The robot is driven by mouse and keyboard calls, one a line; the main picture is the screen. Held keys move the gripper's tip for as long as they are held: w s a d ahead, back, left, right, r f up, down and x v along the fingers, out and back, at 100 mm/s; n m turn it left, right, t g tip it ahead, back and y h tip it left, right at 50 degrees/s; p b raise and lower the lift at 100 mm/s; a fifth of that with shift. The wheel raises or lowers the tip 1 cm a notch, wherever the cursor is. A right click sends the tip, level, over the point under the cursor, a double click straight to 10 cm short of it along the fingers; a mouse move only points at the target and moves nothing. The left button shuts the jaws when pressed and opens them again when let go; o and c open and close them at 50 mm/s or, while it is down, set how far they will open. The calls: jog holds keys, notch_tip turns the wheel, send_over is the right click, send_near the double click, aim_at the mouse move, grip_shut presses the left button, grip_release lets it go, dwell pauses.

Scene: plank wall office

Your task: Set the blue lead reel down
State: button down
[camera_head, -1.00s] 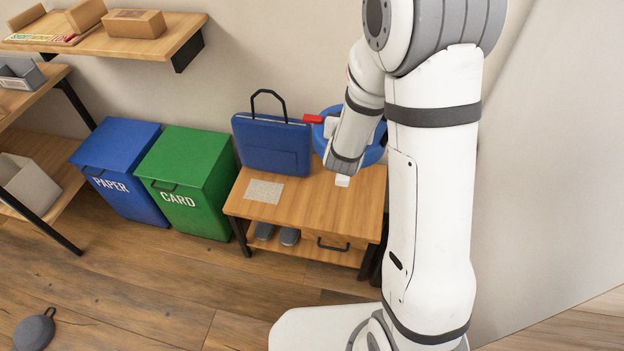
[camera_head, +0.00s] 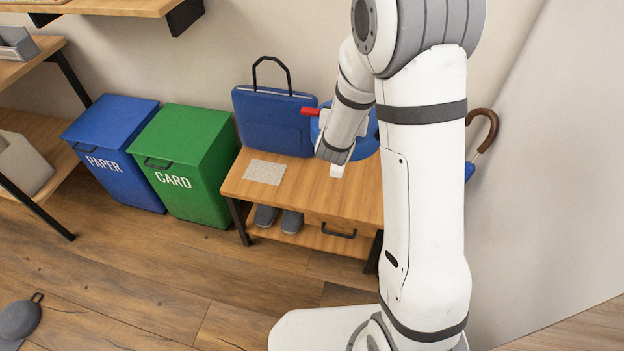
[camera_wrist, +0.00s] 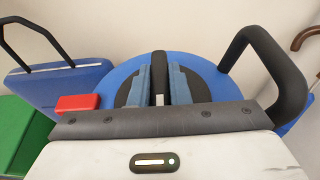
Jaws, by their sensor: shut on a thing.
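The blue lead reel (camera_head: 369,143) is a round blue disc, mostly hidden behind my wrist in the head view. In the wrist view the reel (camera_wrist: 214,75) fills the middle, with a dark hub. My gripper (camera_wrist: 161,78) is shut on its black grip, with a blue-grey finger on either side. In the head view the reel appears over the right part of the wooden bench (camera_head: 318,185). I cannot tell whether it touches the bench top. A red block (camera_head: 310,111) shows left of my wrist.
A blue bag (camera_head: 272,125) stands at the bench's back left, behind a grey speckled patch (camera_head: 265,172). Grey shoes (camera_head: 291,222) are below. Green CARD (camera_head: 190,165) and blue PAPER (camera_head: 112,150) bins stand left. A brown-handled umbrella (camera_head: 484,130) hangs right. Bare bench top shows in front.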

jog(key=w+a+f+b, duration=0.1)
jog(key=w+f+b, duration=0.1)
jog(key=f+b, duration=0.7)
jog(key=w+a+f+b, duration=0.1)
jog(key=a+f+b, duration=0.1)
jog(key=f+b, duration=0.7)
notch_tip(320, 180, down, 8)
jog(key=shift+w+r, duration=0.1)
jog(key=shift+w, duration=0.3)
jog(key=shift+a, duration=0.1)
jog(key=shift+f, duration=0.2)
jog(key=c, duration=1.4)
grip_release()
jog(key=shift+o, duration=0.2)
